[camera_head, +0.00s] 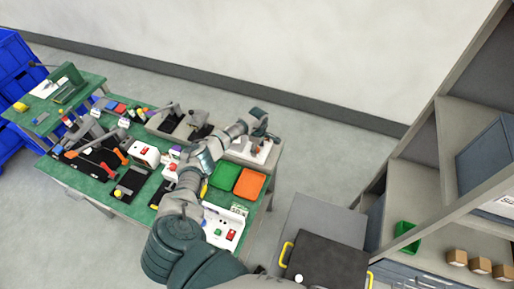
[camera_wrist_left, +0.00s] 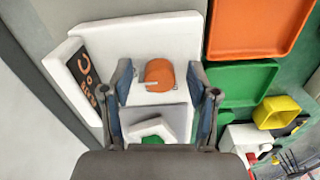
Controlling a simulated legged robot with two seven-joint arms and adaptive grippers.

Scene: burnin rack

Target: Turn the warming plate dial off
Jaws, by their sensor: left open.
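The warming plate (camera_wrist_left: 175,28) is a white unit with a dark slanted display reading "°C" (camera_wrist_left: 84,75). Its dial is an orange round knob (camera_wrist_left: 159,72) with a small pale mark at its lower left edge. My left gripper (camera_wrist_left: 159,80) is open, with one finger on each side of the dial; I see gaps, and contact cannot be told. In the head view my left gripper (camera_head: 261,135) is over the warming plate (camera_head: 238,152) at the bench's right end, partly hiding it. My right gripper is not in view.
A green tray (camera_head: 224,177) and an orange tray (camera_head: 250,184) lie beside the plate. A yellow bin (camera_wrist_left: 277,112) shows in the wrist view. The green bench (camera_head: 140,185) holds several tools and devices. A shelf rack (camera_head: 420,150) stands at right.

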